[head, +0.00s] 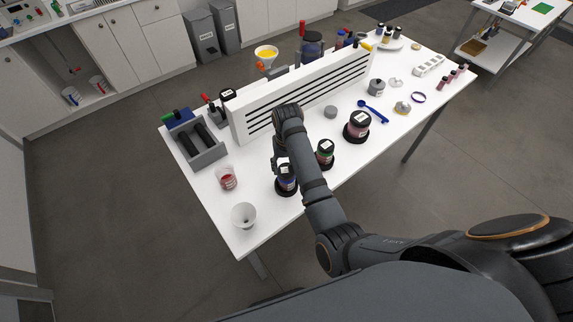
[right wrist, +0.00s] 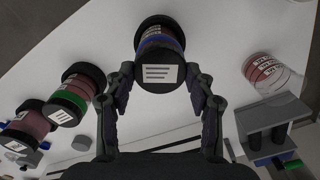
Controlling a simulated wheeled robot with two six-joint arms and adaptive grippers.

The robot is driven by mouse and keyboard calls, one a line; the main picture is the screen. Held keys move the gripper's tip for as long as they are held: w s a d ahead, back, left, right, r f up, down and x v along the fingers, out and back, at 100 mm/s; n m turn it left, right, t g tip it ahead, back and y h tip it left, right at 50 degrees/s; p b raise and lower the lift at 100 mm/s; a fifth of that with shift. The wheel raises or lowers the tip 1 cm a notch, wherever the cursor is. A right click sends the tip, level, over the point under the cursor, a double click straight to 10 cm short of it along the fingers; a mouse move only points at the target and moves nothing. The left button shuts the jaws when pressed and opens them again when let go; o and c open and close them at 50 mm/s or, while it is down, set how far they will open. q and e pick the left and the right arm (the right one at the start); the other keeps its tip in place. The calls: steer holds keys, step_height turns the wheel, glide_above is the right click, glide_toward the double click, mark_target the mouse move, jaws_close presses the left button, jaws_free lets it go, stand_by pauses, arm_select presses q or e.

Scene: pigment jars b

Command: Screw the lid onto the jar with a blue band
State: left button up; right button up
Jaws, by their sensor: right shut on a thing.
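The jar with a blue band (head: 288,182) stands in a black round base near the table's front edge. In the right wrist view its blue band (right wrist: 160,43) shows just below a black lid (right wrist: 160,77) with a white label on top. My right gripper (head: 281,162) is over this jar, pointing down. In the right wrist view my right gripper (right wrist: 161,72) has one finger on each side of the lid and is shut on it. The lid sits at the jar's mouth; I cannot tell how tight it is. My left gripper is not in view.
A green-band jar (head: 325,149) and a red-band jar (head: 358,121) stand to the right. A beaker with red contents (head: 226,178), a white funnel (head: 243,215) and a grey roller rack (head: 197,150) are to the left. A white slotted panel (head: 310,88) stands behind.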

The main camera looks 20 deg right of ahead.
steer(key=shift+f, duration=0.3)
steer(key=o, duration=1)
steer(key=shift+o, duration=0.2)
